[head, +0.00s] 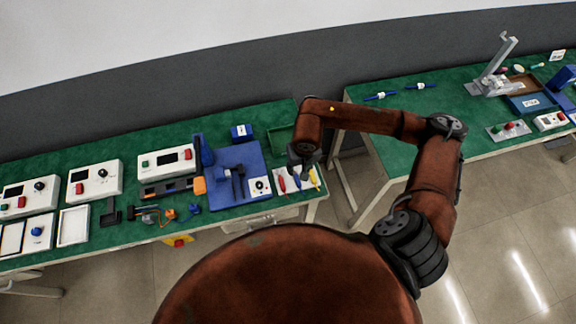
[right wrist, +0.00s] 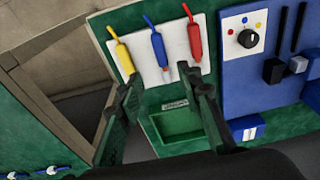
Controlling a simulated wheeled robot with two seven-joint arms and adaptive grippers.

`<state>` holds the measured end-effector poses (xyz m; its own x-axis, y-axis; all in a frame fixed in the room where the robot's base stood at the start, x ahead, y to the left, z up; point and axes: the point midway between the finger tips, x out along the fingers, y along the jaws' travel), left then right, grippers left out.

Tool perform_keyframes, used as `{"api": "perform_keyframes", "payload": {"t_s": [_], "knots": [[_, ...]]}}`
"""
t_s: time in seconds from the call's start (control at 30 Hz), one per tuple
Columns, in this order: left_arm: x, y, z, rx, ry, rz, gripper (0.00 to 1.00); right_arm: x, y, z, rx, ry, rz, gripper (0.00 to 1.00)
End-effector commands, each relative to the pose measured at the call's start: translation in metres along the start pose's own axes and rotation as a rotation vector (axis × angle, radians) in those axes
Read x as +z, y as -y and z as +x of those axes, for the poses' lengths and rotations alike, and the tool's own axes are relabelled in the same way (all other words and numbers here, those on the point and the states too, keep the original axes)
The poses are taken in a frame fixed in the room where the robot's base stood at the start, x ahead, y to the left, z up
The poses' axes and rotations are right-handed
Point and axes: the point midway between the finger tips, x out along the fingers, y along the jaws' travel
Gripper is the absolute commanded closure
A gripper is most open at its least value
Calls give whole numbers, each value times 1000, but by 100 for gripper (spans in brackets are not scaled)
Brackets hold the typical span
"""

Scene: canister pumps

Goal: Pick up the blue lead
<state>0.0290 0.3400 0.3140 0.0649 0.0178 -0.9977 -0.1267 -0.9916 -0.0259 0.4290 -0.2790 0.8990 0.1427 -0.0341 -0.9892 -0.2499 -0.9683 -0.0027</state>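The blue lead (right wrist: 158,47) lies on a white board, between the yellow lead (right wrist: 122,55) and the red lead (right wrist: 194,40). In the head view the blue lead (head: 297,182) shows just below my right gripper (head: 303,170). In the right wrist view my right gripper (right wrist: 162,78) is open, with nothing between its fingers. The blue lead lies just ahead of the gap between the fingertips. The right fingertip is near the red lead's lower end, the left one near the yellow lead's lower end. I cannot tell the height above the board. My left gripper is not in view.
The white board (right wrist: 175,75) sits near the green table's edge. A blue panel with a dial (right wrist: 249,38) stands beside it. A green tray (right wrist: 180,124) and a small blue box (right wrist: 247,127) are close by. A gap separates this table from the second table (head: 400,150).

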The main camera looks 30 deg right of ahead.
Motion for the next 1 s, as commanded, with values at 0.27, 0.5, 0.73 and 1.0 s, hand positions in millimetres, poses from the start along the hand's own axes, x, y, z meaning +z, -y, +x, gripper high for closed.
{"api": "perform_keyframes", "payload": {"t_s": [0.27, 0.5, 0.73, 1.0], "knots": [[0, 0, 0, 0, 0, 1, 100, -3, 7, 26, 3, 1, -16, 67], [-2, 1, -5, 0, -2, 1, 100, -3, 12, 58, 0, 4, -18, 67], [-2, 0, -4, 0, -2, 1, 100, -4, 11, 78, 0, -1, -19, 67], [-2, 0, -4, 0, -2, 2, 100, -4, 10, 78, 1, -1, -17, 72]]}}
